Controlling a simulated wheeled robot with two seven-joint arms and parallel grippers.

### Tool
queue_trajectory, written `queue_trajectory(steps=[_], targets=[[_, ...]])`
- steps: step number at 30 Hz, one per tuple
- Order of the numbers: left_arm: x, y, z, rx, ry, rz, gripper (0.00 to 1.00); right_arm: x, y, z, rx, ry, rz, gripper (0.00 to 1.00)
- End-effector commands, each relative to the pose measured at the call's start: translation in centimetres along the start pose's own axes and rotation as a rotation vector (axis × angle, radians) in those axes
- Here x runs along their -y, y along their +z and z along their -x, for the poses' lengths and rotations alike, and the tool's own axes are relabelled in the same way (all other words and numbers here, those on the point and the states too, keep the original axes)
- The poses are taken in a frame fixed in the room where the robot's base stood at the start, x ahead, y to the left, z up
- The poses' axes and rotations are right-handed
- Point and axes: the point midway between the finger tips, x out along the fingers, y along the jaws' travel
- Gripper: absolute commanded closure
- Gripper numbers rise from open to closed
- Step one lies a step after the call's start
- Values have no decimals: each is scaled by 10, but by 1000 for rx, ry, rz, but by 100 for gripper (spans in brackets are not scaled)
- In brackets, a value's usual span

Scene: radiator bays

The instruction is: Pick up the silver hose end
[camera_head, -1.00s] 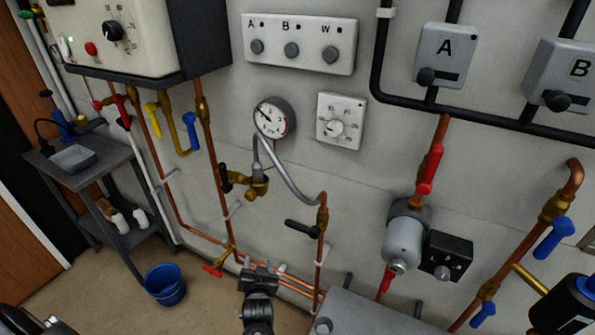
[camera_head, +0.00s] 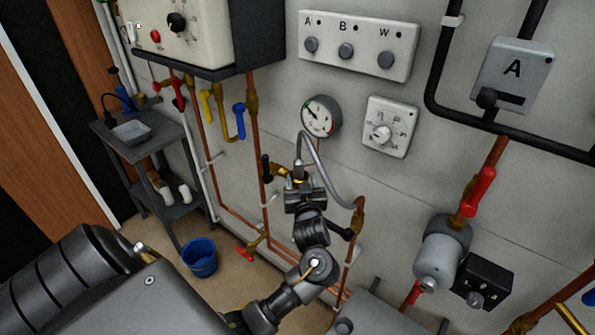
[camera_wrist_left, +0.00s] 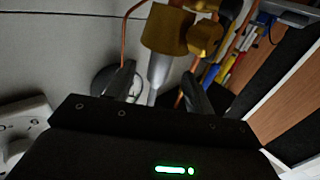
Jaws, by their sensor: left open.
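The silver hose end (camera_head: 298,169) is at the left end of the curved grey hose (camera_head: 327,175), against the brass fitting (camera_head: 279,172) on the wall pipe. My left gripper (camera_head: 304,186) is directly in front of and just below it in the head view, covering part of the fitting. In the left wrist view the silver hose end (camera_wrist_left: 158,72) shows between the two spread fingers of my left gripper (camera_wrist_left: 158,76), with the brass fitting (camera_wrist_left: 168,30) beyond. The fingers look clear of it. My right gripper is not in view.
A black lever (camera_head: 266,168) is just left of the fitting. A round gauge (camera_head: 321,116) and a white dial plate (camera_head: 389,127) are on the wall above. Copper pipes (camera_head: 255,150) run close by. A blue bucket (camera_head: 200,257) stands on the floor.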

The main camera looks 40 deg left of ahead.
Motion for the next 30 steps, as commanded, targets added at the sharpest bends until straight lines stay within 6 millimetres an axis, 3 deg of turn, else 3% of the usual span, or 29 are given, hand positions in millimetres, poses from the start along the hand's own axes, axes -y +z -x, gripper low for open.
queue_trajectory(steps=[7,12,16,25,30], targets=[[2,-2,-10,0,-3,-3,47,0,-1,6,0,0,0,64],[2,-6,-36,0,-4,-6,47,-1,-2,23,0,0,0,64],[2,-2,-50,0,-4,-2,47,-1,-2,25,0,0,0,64],[2,0,-55,2,-2,1,47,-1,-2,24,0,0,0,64],[2,0,-55,2,-2,1,68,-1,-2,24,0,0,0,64]])
